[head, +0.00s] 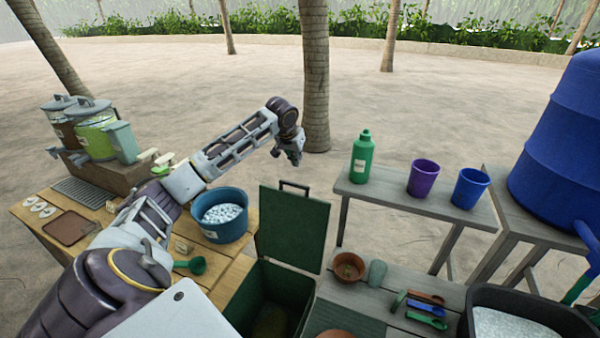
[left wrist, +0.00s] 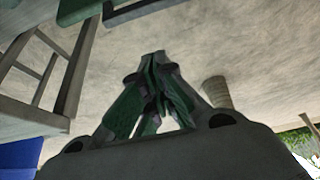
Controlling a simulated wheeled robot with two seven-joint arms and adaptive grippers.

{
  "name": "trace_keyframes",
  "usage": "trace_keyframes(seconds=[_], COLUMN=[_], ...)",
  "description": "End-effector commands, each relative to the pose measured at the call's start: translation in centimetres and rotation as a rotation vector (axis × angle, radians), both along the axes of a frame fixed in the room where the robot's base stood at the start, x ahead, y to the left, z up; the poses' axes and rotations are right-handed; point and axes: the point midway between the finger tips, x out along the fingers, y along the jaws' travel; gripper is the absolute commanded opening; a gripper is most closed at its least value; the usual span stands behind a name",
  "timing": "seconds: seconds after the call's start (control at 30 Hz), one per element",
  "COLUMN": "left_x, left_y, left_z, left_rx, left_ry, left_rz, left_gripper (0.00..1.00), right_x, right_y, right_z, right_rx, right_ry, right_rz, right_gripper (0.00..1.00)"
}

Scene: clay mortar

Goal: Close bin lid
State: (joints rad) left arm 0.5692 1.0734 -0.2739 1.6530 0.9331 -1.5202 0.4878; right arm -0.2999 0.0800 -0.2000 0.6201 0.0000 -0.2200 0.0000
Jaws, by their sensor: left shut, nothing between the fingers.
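The dark green bin (head: 265,297) stands between the two work surfaces, its top open, with something dim inside. Its lid (head: 293,232) stands raised, roughly upright, at the bin's far side, with a dark handle (head: 294,186) on its upper edge. My left gripper (head: 290,158) appears above the lid's handle in the head view, visibly apart from it, pointing down. Its fingers are shut and empty; they also show in the left wrist view (left wrist: 153,58). A green edge at the top left of the wrist view is cut off, so I cannot tell what it is. My right gripper is out of view.
A blue tub (head: 219,228) of white pieces sits left of the lid. A bench (head: 400,193) behind right holds a green bottle (head: 361,160), purple cup (head: 423,178) and blue cup (head: 470,188). A tree trunk (head: 315,80) rises behind the gripper. Small tools lie right of the bin.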

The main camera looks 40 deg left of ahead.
Motion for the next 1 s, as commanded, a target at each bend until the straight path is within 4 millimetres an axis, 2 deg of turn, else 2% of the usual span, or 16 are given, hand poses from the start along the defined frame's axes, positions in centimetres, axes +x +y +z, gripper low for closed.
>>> trace_keyframes(seconds=[0.57,0.77,1.0], left_x=[0.2,0.8,2.1], left_y=[0.1,0.2,0.6], left_z=[-0.4,-1.7,-4.4], left_rx=[-0.001,-0.001,-0.001], left_ry=[0.001,0.002,0.002], left_rz=[0.001,0.001,0.000], left_gripper=[0.00,0.00,0.00], right_x=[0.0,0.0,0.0], right_y=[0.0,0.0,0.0], right_z=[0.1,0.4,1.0], right_rx=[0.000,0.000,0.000], right_ry=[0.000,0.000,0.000], right_rz=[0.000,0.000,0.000], right_gripper=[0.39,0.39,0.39])
